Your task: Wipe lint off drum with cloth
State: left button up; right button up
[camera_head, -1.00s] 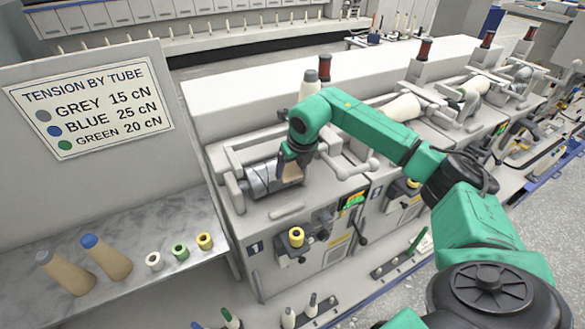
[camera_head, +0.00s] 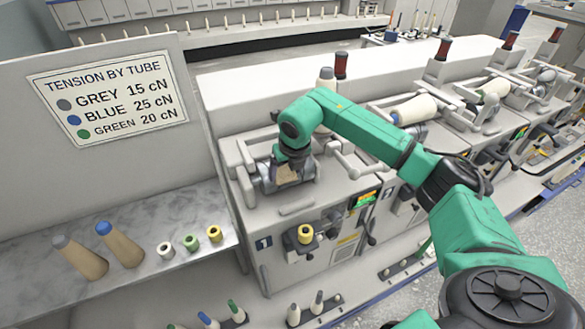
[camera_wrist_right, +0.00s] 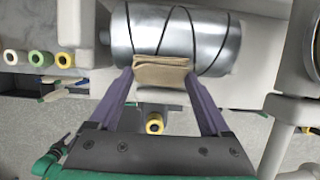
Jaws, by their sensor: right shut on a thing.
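The silver drum (camera_wrist_right: 180,40) with dark spiral grooves lies across the top of the right wrist view; in the head view it is partly hidden behind my gripper. My right gripper (camera_head: 287,172) is shut on a folded tan cloth (camera_wrist_right: 162,72), held between its purple fingertips. The cloth overlaps the drum's lower edge in the wrist view and appears to be against it; firm contact cannot be told. No lint can be made out on the visible drum surface. My left gripper is not in view.
Machine arms and brackets (camera_head: 345,160) stand close to the right of the drum. A sign panel (camera_head: 108,95) rises at the left above a shelf (camera_head: 140,225) with two cones and small tubes. A yellow bobbin (camera_head: 305,234) sits on the machine front below.

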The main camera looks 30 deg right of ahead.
jog(key=shift+a, duration=1)
jog(key=shift+d+b, duration=0.3)
jog(key=shift+d, duration=0.2)
jog(key=shift+d+b, duration=0.65)
jog(key=shift+d, duration=0.8)
jog(key=shift+a, duration=1.9)
jog(key=d+b, duration=0.2)
jog(key=d, duration=0.5)
jog(key=shift+s, duration=0.15)
jog(key=shift+d, duration=0.1)
